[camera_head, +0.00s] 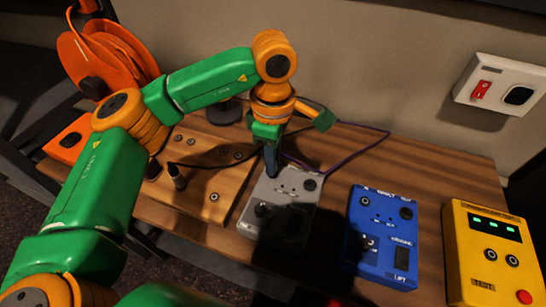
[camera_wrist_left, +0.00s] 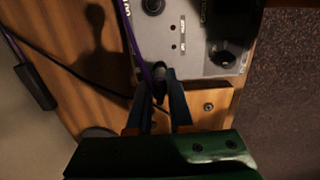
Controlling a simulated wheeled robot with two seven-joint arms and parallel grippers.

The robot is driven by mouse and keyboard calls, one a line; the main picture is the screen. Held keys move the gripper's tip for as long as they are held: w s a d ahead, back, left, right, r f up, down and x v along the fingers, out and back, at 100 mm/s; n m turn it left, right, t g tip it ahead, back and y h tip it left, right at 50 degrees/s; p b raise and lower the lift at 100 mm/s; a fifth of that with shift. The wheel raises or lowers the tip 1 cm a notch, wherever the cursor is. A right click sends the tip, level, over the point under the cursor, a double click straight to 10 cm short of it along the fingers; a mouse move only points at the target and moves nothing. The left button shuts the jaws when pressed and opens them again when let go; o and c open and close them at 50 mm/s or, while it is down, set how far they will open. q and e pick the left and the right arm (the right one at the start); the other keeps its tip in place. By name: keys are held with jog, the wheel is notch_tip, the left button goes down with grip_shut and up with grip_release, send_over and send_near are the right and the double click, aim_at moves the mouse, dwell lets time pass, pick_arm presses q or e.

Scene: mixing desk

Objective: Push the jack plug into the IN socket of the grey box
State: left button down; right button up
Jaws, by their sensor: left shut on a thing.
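The grey box (camera_head: 296,212) lies on the wooden desk in the middle of the head view. It also shows at the top of the left wrist view (camera_wrist_left: 196,66). My left gripper (camera_head: 271,172) points down at the box's far left corner. In the left wrist view its fingers (camera_wrist_left: 162,88) are shut on the dark jack plug (camera_wrist_left: 158,86), at the box's edge. A purple cable (camera_wrist_left: 136,48) runs to the plug. The plug's tip and the IN socket are hidden or too dark to make out, so I cannot tell whether the plug is in. My right gripper is out of view.
A blue box (camera_head: 380,225) and a yellow box (camera_head: 492,270) stand to the right. A wooden panel (camera_head: 205,185) with a dark upright plug (camera_head: 177,178) is left. A black cable crosses behind. An orange reel (camera_head: 105,62) stands back left, a wall switch plate (camera_head: 500,85) back right.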

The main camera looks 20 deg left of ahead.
pick_arm(q)
jog(key=shift+f+b, duration=0.65)
dwell(0.4)
jog(key=c, duration=0.7)
grip_release()
jog(key=shift+c, duration=0.2)
jog(key=shift+r, duration=0.1)
notch_tip(320, 180, up, 7)
jog(key=shift+r, duration=0.1)
